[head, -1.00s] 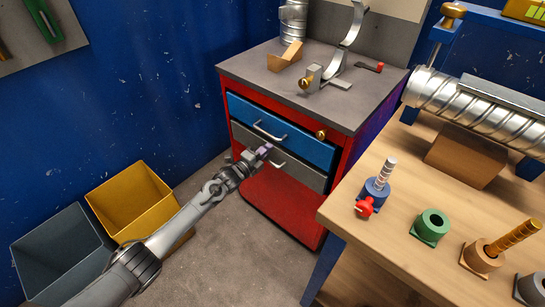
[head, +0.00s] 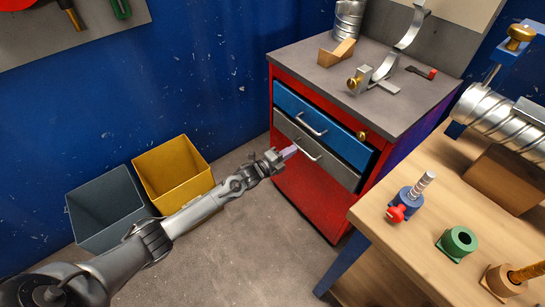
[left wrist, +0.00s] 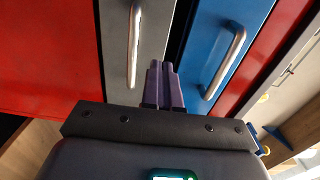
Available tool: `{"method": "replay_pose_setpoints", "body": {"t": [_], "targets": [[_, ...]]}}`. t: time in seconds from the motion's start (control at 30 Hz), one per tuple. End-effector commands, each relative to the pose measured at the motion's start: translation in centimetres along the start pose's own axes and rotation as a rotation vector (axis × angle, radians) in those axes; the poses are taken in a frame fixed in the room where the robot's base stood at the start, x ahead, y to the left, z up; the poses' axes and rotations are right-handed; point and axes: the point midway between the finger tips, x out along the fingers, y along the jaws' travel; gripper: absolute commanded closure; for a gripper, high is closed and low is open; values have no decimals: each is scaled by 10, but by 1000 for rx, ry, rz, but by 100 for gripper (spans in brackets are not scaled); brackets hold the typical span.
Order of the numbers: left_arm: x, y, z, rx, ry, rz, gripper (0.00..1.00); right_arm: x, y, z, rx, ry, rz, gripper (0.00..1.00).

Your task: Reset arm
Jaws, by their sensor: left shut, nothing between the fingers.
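My left gripper (head: 288,153) reaches in from the left in the head view and is shut and empty. Its purple fingers are together in the left wrist view (left wrist: 162,85), pointing toward the drawer cabinet. The gripper is in front of the grey drawer (head: 320,148), near its handle (head: 308,149); from the head view I cannot tell the exact gap. The blue drawer (head: 322,123) above it has its own handle (head: 311,125). My right gripper does not show.
A yellow bin (head: 173,176) and a grey bin (head: 108,208) stand on the floor at left. The red cabinet (head: 312,200) stands beside the wooden workbench (head: 425,258), which carries a blue holder (head: 407,200), a green holder (head: 457,243) and a spiral duct (head: 493,112).

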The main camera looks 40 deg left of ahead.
Motion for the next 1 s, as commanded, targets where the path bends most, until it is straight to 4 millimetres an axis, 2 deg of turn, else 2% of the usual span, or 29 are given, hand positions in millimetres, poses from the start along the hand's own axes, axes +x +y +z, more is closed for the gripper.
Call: {"method": "replay_pose_setpoints", "body": {"t": [0.03,0.3,0.6,0.73,0.87,0.93,1.0], "targets": [[-11,-4,0,1,0,2,100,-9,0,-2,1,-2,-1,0],[-55,-3,0,0,1,-1,100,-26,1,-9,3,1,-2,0],[-76,0,0,-1,0,2,100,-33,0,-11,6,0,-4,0],[-91,13,-7,-15,1,34,100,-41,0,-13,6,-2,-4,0],[-122,39,-31,-66,3,94,100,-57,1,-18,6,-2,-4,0],[-141,40,-60,-118,16,106,100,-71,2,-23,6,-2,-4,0],[-158,30,-97,-181,30,110,100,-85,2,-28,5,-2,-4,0]]}}
